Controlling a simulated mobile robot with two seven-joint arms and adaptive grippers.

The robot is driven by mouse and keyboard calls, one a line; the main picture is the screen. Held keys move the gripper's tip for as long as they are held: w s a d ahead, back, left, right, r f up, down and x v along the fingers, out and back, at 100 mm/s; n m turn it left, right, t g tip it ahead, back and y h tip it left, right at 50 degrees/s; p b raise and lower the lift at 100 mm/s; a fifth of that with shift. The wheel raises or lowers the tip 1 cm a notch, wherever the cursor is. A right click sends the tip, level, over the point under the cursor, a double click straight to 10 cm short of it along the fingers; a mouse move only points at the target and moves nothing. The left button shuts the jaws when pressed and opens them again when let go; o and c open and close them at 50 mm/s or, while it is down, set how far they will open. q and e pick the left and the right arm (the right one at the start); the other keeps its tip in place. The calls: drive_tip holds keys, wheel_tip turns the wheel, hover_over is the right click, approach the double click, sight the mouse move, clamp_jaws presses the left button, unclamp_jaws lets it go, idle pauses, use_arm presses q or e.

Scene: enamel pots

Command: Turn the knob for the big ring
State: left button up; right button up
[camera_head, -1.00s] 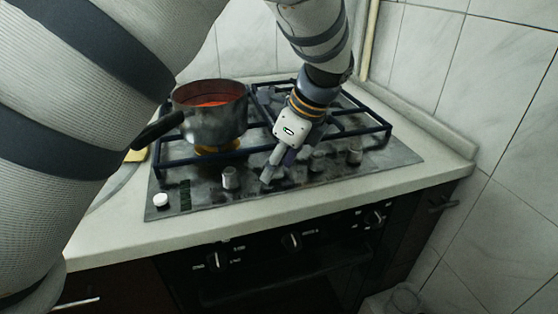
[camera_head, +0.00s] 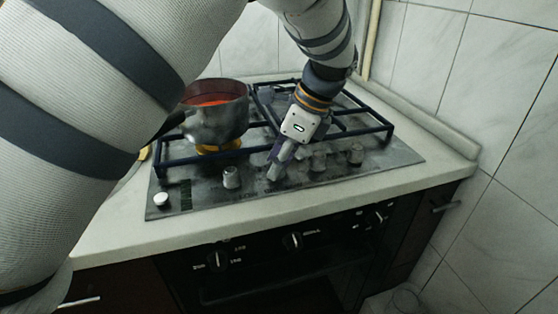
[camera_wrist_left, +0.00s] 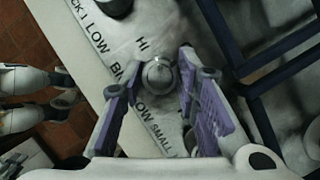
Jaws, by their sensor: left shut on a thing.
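My left gripper (camera_head: 276,170) reaches down from the back onto the front strip of the hob (camera_head: 205,196). In the left wrist view its two purple-padded fingers (camera_wrist_left: 160,82) stand on either side of a round metallic knob (camera_wrist_left: 159,74), and they are shut on it. The fingers mostly hide this knob in the head view. Printed words including HI, LOW and SMALL show around it, partly covered. Other knobs show beside it: one to the left (camera_head: 231,177) and two to the right (camera_head: 319,160) (camera_head: 355,153). My right gripper is not in view.
A metal pot (camera_head: 222,125) with red contents and a dark handle stands on the left burner, with an orange glow below it. Dark pan supports (camera_head: 375,127) surround the burners. A white button (camera_head: 161,199) sits at the hob's front left. Oven knobs (camera_head: 292,241) are below the counter.

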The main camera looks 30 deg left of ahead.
use_arm(q)
drive_tip(key=n+g, duration=0.1)
drive_tip(key=n, duration=0.2)
drive_tip(key=shift+w+f+n+h, duration=0.1)
drive_tip(key=shift+n+h, duration=0.3)
drive_tip(key=n, duration=0.2)
drive_tip(key=n+g+h+b, duration=0.1)
drive_tip(key=n, duration=0.1)
drive_tip(key=shift+w+a+n+g, duration=0.1)
drive_tip(key=shift+a+n+g, duration=0.05)
drive_tip(key=shift+n+g, duration=0.15)
drive_tip(key=n+h, duration=0.1)
drive_tip(key=n, duration=0.2)
drive_tip(key=shift+a+n+h, duration=0.1)
drive_tip(key=shift+n+h, duration=0.7)
drive_tip(key=shift+n, duration=0.8)
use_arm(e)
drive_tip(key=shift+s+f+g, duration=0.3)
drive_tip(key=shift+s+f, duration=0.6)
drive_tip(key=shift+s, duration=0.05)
use_arm(q)
drive_tip(key=shift+n, duration=0.3)
drive_tip(key=o, duration=1.1)
drive_tip(key=shift+g, duration=0.3)
drive_tip(key=shift+o, duration=0.2)
